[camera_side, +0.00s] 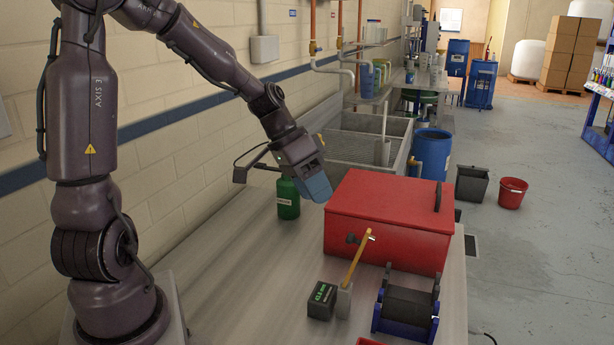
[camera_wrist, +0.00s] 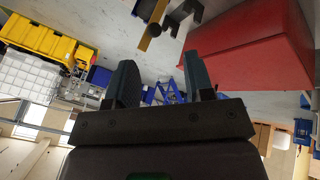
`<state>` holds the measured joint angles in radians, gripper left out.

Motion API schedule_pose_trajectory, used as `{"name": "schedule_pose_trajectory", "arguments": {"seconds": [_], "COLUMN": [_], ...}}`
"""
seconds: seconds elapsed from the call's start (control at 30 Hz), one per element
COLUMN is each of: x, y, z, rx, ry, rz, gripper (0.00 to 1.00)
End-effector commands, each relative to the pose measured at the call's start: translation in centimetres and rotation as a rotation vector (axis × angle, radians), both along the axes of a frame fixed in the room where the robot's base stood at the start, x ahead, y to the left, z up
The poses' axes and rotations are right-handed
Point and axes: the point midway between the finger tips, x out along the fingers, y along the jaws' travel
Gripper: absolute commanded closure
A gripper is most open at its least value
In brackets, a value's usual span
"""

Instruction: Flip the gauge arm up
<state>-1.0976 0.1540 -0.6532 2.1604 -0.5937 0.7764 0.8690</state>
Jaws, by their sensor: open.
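The gauge arm (camera_side: 357,262) is a narrow yellow-orange bar in the side view. It slants up and to the right from a small grey post (camera_side: 343,302), with a dark knob near its upper end. A dark box with a green readout (camera_side: 321,299) stands just left of the post. In the wrist view the yellow bar (camera_wrist: 152,30) shows at the top. My gripper (camera_side: 318,187) is behind and above the gauge, near the red box's left corner, apart from the gauge arm. Its blue-grey fingers (camera_wrist: 160,78) are spread with nothing seen held between them.
The red lidded box (camera_side: 390,210) stands just behind the gauge. A blue stand with a dark roller (camera_side: 405,305) is to its right. A green bottle (camera_side: 287,200) is left of my gripper. The bench (camera_side: 250,290) is clear left of the gauge.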

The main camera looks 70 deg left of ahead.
Motion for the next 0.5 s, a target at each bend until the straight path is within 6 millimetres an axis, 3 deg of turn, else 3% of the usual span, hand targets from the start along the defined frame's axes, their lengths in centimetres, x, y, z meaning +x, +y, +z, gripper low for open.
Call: {"name": "schedule_pose_trajectory", "arguments": {"seconds": [0.2, 0.5], "x": [-0.9, -1.0], "y": [0.9, 1.0], "z": [2.1, 2.4], "rx": [0.002, -0.001], "ry": [-0.001, 0.001], "rz": [-0.001, -0.002], "gripper": [0.52, 0.52]}}
